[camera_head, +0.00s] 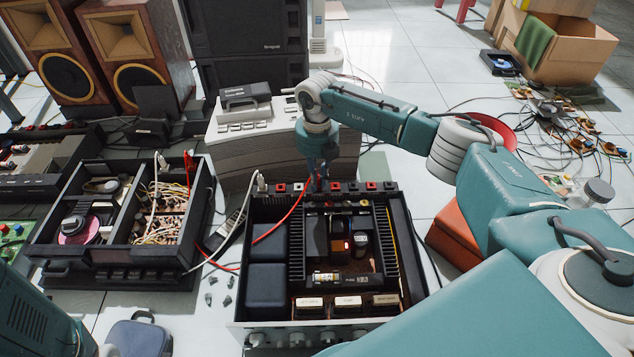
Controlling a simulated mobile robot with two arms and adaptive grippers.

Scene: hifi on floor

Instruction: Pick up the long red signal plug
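A red cable (279,224) runs from the rear edge of the open amplifier (408,240), across the gap, to the open unit (205,215) on the left. Its red end (305,187) by the rear sockets is right beside my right gripper (318,180). Another red plug (189,162) stands upright at the left unit's back corner. My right gripper points down over the amplifier's rear socket row. Its fingers are small and dark, and I cannot tell whether they are open or touch the red end. My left gripper is out of view.
A white plug (261,183) stands just left of the socket row. A grey box-shaped device (237,145) is close behind the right gripper. Speakers (135,50) stand at back left. Loose cables and boards (575,125) lie at right. Tiled floor (385,50) is clear behind.

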